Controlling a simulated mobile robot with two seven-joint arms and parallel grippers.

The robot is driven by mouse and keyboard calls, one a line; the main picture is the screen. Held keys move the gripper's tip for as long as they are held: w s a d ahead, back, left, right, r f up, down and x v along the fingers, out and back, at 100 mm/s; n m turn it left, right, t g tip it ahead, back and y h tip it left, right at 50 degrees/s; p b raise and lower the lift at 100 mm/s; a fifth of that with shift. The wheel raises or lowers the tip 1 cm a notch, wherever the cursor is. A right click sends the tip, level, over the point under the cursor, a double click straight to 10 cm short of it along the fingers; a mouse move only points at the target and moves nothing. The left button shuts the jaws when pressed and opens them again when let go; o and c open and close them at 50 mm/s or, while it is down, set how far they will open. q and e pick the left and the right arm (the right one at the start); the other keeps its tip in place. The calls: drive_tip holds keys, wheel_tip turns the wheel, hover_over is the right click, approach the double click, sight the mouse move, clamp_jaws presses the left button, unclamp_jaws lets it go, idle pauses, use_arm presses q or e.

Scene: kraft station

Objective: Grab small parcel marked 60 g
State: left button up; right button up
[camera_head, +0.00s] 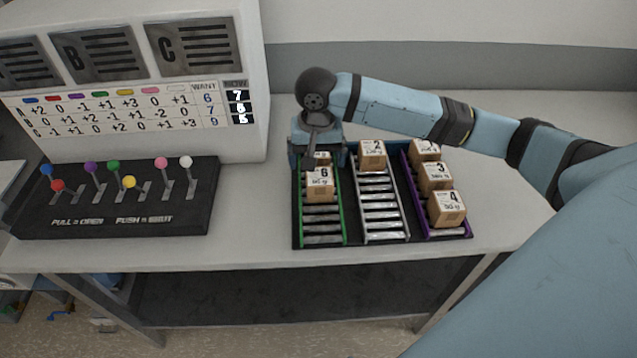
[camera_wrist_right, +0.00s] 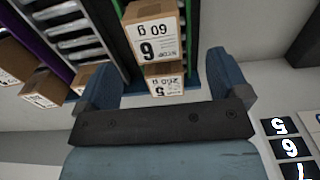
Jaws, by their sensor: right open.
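The small brown parcel marked 6 and 60 g (camera_head: 320,183) sits on the green-railed roller lane. Its label reads upside down in the right wrist view (camera_wrist_right: 152,45). A parcel marked 5 (camera_wrist_right: 164,85) is directly behind it in the same lane, mostly hidden by my gripper in the head view. My right gripper (camera_head: 318,160) is open over the back of this lane. In the right wrist view its two fingers stand on either side of parcel 5, with parcel 6 just beyond. My left gripper is not in view.
Parcel 2 (camera_head: 372,154) sits on the middle roller lane. The purple-railed lane holds parcel 3 (camera_head: 435,176), parcel 4 (camera_head: 447,208) and another behind them. A black panel with several coloured levers (camera_head: 115,215) and a display box (camera_head: 180,95) stand to the left.

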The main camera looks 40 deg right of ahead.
sight(320, 176)
wheel_tip(320, 176, down, 3)
drive_tip(key=shift+w+r, duration=0.1)
drive_tip(key=f, duration=0.4)
drive_tip(key=shift+s+d+f, duration=0.1)
drive_tip(key=shift+s+d, duration=0.1)
drive_tip(key=shift+s, duration=0.15)
drive_tip(key=shift+f, duration=0.4)
drive_tip(key=c, duration=1)
